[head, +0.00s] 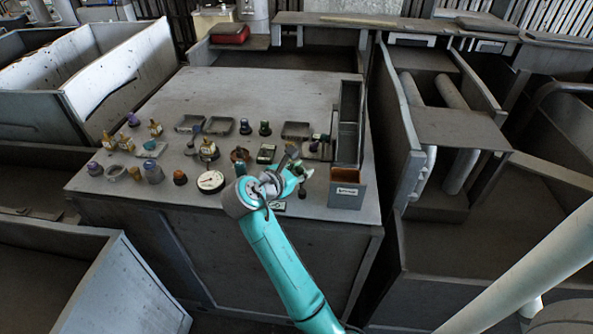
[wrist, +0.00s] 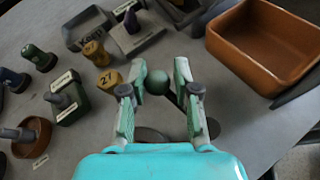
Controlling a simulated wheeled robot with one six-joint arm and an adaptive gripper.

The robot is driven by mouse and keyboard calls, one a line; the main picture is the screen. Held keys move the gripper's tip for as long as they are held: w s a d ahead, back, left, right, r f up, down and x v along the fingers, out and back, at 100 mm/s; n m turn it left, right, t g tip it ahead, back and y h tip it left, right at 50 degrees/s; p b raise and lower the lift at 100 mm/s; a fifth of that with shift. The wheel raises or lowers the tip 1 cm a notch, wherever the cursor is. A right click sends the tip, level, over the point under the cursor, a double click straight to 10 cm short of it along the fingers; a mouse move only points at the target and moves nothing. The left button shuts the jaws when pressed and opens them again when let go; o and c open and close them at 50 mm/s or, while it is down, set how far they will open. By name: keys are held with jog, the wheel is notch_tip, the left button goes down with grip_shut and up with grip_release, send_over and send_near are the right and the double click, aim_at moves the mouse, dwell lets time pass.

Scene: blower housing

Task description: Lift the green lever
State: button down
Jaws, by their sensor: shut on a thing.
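The green lever shows in the wrist view as a round dark-green knob (wrist: 157,82) between my fingertips. A dark base partly shows below it, behind the fingers. In the head view my gripper (head: 297,172) is over the front right part of the grey panel table (head: 225,88). The lever is mostly hidden there by the gripper, and its tilt cannot be told.
An open orange-brown bin (wrist: 262,48) stands right of the gripper in the wrist view. A dial gauge (head: 210,181) lies left of my gripper in the head view.

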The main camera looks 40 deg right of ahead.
jog(key=shift+a+f, duration=0.1)
jog(key=shift+f, duration=0.1)
jog(key=c, duration=0.8)
grip_release()
jog(key=shift+c, duration=0.2)
jog(key=shift+r, duration=0.1)
jog(key=shift+a+r, duration=0.1)
jog(key=shift+a, duration=0.15)
jog(key=v, duration=1.1)
jog(key=shift+a, duration=0.2)
